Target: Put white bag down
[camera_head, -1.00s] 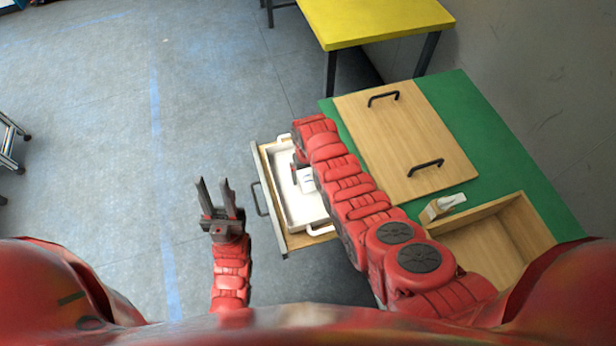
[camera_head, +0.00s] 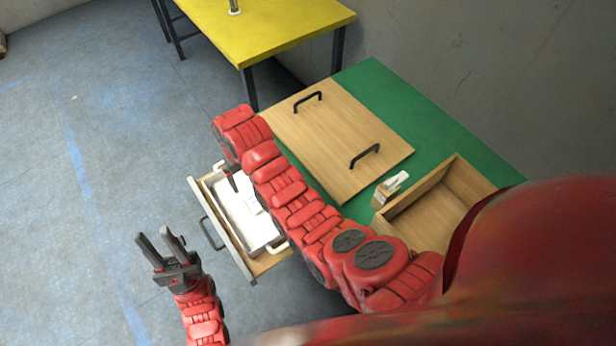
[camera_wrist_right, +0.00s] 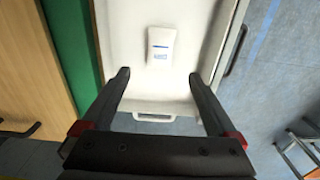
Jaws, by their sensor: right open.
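The white bag (camera_wrist_right: 160,46), a small white packet with blue print, lies flat in a white tray (camera_wrist_right: 118,40) in the right wrist view. My right gripper (camera_wrist_right: 159,76) is open, and its fingertips are apart from the bag, one toward each side and nearer the camera. In the head view the white tray (camera_head: 226,196) sits in a pulled-out wooden drawer (camera_head: 262,264). There the bag is hard to tell from the tray, and my right arm hides most of the right gripper. My left gripper (camera_head: 153,235) is open and empty, left of the drawer.
A green table (camera_head: 400,105) carries a wooden panel with two black handles (camera_head: 335,140), an open wooden box (camera_head: 440,210) and a small white device on a wooden stand (camera_head: 390,188). A yellow table (camera_head: 270,30) stands behind. The floor at left is clear.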

